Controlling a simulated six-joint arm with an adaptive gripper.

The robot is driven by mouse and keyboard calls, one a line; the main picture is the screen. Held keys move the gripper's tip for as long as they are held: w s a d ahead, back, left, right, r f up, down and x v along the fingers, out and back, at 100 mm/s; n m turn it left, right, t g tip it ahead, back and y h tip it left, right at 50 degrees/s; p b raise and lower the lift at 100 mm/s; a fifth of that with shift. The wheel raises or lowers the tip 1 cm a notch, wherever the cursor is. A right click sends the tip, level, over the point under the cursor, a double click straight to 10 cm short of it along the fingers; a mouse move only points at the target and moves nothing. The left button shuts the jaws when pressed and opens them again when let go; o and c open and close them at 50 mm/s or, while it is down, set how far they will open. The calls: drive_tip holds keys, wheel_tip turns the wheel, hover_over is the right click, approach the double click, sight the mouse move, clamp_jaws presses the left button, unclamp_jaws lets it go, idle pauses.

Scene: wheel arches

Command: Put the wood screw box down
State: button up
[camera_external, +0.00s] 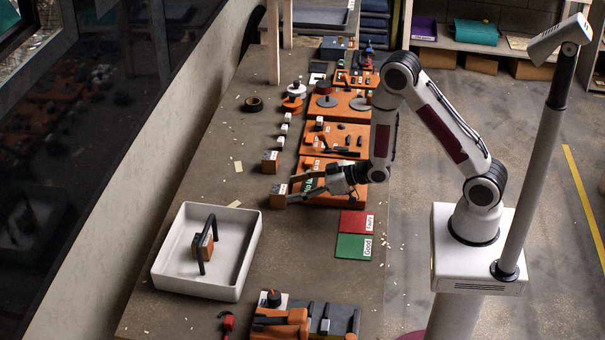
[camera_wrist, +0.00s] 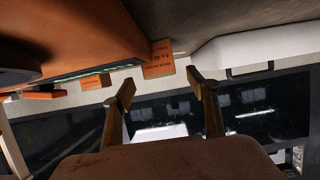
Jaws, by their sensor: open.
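A small orange-brown box (camera_external: 279,196) with a pale label stands on the bench, just left of the orange stands. I cannot read its label well enough to say that it is the wood screw box. My gripper (camera_external: 297,186) is open beside it, with its fingers pointing left towards the box. In the wrist view, a labelled orange box (camera_wrist: 159,62) shows beyond the gap between my open fingertips (camera_wrist: 160,86), apparently clear of them. Nothing shows held between the fingers.
A similar box (camera_external: 269,163) stands farther back. A white tray (camera_external: 169,256) at front left holds a box and a black bar. Orange stands (camera_external: 336,138) line the right side. Red (camera_external: 357,222) and green (camera_external: 353,247) mats lie in front. Bare bench lies left of the boxes.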

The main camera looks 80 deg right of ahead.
sight(281, 189)
drive_tip(key=shift+w+f, duration=0.25)
drive_tip(key=shift+w, duration=0.4)
drive_tip(key=shift+w, duration=0.15)
drive_tip(key=shift+x, duration=2.5)
drive_tip(key=shift+r, duration=0.15)
drive_tip(key=shift+c, duration=0.3)
drive_tip(key=c, duration=1.4)
drive_tip(key=shift+r, duration=0.2)
drive_tip(key=shift+r, duration=4.85)
